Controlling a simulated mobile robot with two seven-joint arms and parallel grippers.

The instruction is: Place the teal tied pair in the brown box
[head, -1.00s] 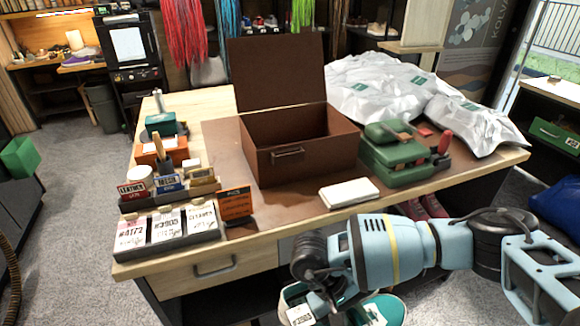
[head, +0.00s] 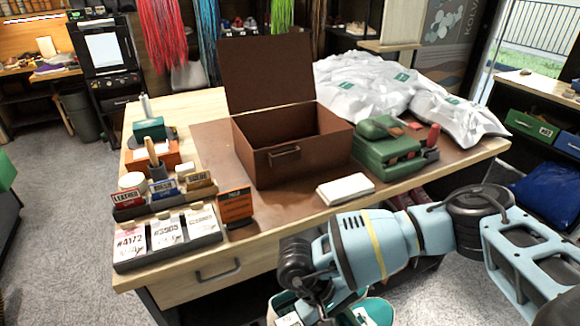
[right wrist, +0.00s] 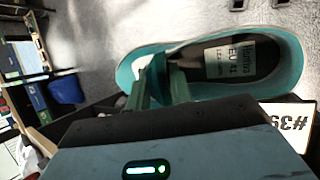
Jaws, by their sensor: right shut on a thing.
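The teal tied pair shows at the bottom edge of the head view, below the table's front edge and partly cut off. One teal shoe (head: 376,313) is right of my right gripper (head: 322,303), and part of the other shoe with a white tag is left of it. In the right wrist view, my right gripper's fingers (right wrist: 163,82) are shut on the teal shoe (right wrist: 285,50), whose insole label shows. A white numbered tag (right wrist: 293,125) is beside it. The brown box (head: 300,166) stands on the table with its lid upright; its visible interior looks empty. My left gripper is out of view.
Numbered tag holders (head: 168,238) and an orange sign (head: 235,207) stand at the front left. White wrapped bags (head: 370,85) fill the back right. The box lid rises behind its opening.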

